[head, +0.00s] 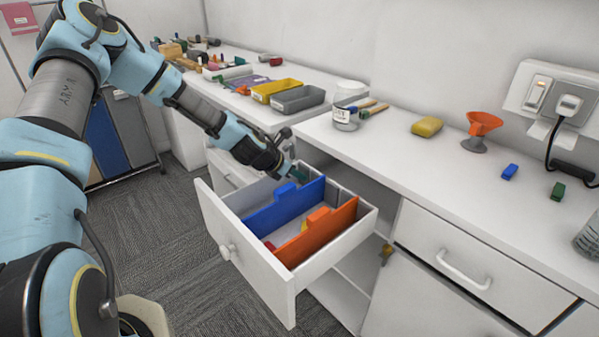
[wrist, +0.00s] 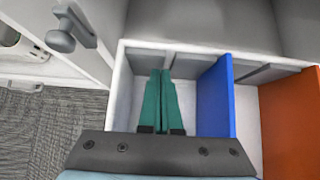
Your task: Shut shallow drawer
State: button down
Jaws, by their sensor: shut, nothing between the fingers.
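The white drawer (head: 250,258) is pulled out from the counter in the head view, with a round knob (head: 226,251) on its front. A blue divider (head: 285,208) and an orange divider (head: 322,236) stand in it. My gripper (head: 298,176) is over the drawer's far left compartment, near its back. In the wrist view its green fingers (wrist: 161,76) are together and empty, left of the blue divider (wrist: 215,97), above or inside the compartment. I cannot tell whether they touch the drawer (wrist: 123,82).
Another drawer with a bar handle (head: 463,272) is closed at right. Carpet (head: 170,225) is clear in front of the drawer.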

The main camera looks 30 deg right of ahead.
dwell(0.3)
jog(key=d, duration=0.3)
jog(key=w+d+b, duration=0.1)
jog(key=d, duration=0.2)
jog(key=w+d, duration=0.1)
jog(key=d, duration=0.2)
jog(key=shift+d, duration=0.3)
